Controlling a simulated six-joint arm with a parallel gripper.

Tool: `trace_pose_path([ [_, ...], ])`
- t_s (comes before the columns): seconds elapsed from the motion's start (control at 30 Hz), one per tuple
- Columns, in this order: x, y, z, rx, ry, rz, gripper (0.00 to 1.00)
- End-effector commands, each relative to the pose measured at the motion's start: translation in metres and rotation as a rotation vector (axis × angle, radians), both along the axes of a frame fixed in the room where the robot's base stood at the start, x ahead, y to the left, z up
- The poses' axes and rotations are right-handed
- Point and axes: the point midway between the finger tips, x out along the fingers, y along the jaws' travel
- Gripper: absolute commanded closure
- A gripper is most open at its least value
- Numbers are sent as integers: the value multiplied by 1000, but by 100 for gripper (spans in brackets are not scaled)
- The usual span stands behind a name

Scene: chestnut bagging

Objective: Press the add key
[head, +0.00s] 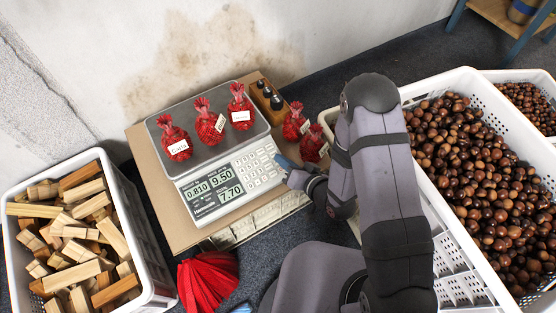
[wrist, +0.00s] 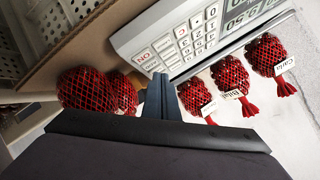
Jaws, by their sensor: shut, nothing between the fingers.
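The scale (head: 221,191) has a white keypad (head: 256,167) at the right of its display, which reads 0.810, 9.50 and 7.70. My gripper (head: 279,160) is shut and empty, its tip at the keypad's right edge. In the wrist view the shut fingers (wrist: 158,88) point at the keypad's end (wrist: 181,42), close to the outer keys. I cannot tell whether they touch a key. The add key's label is not readable; a key marked in red, NO (wrist: 142,57), shows near the fingertips. Three red net bags (head: 209,124) stand on the metal pan (head: 191,107).
Two more red bags (head: 311,143) stand right of the scale, near my gripper. A wooden block with dark weights (head: 268,91) is behind them. A chestnut crate (head: 439,87) is at right, a crate of wood pieces (head: 147,226) at left. Red nets (head: 207,279) lie in front.

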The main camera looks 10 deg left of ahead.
Motion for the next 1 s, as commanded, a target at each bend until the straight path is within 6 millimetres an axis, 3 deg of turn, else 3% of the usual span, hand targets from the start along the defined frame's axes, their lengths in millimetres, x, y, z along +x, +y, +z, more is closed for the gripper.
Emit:
trace_pose_path([
  [1.0,2,2,-8,0,0,0,100],
])
